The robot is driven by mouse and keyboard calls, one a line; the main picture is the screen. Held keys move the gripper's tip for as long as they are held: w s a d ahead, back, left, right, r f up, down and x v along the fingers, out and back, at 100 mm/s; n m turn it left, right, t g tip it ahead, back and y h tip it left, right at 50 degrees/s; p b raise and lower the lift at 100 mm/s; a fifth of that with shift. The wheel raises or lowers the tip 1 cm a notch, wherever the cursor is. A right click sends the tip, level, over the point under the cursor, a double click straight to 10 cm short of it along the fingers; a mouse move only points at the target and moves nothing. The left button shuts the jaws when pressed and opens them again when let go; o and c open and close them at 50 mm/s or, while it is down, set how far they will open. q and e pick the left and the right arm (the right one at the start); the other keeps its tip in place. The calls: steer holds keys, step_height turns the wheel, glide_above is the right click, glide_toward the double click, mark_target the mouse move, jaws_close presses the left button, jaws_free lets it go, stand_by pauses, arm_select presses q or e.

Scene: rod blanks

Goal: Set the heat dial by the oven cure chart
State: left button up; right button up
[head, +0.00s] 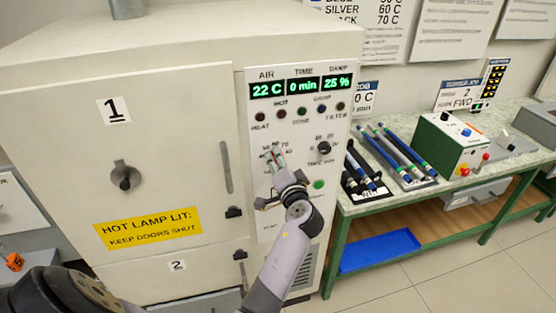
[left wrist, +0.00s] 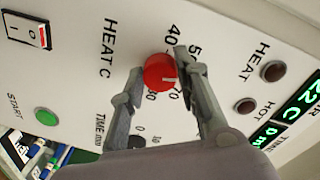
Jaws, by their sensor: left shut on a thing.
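The red heat dial (left wrist: 157,72) is on the oven's white control panel (left wrist: 75,75). My left gripper (head: 274,160) is shut on it, with one finger on each side in the left wrist view. The dial's white mark points right in that view, between the printed 50 and 70; a finger hides the number there. In the head view the gripper mostly covers the dial. The chart (head: 372,30) on the wall is cut off at the top; its rows include silver 60 C and 70 C below. My right gripper is not in view.
The oven display (head: 302,87) reads 22 C, 0 min and 25 %. A black time dial (head: 323,147) and green start button (head: 318,184) sit right of my gripper. The oven doors are shut. A green bench (head: 345,205) at right holds racks of rods and a control box (head: 450,140).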

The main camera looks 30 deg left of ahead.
arm_select(q)
steer(key=shift+w+d+r+m+g+y+p, duration=0.1)
steer(key=shift+m+p, duration=0.75)
steer(key=shift+m, duration=1)
steer(key=shift+s+a+m+g+y+p, duration=0.1)
steer(key=shift+m+p, duration=0.7)
steer(key=shift+m, duration=1.1)
steer(key=shift+w+d+r+m+g+y+p, duration=0.1)
steer(key=shift+m+p, duration=0.75)
steer(key=shift+m, duration=1)
steer(key=shift+f, duration=0.1)
steer(key=o, duration=1.2)
steer(key=shift+c, duration=0.2)
steer(key=v, duration=1.2)
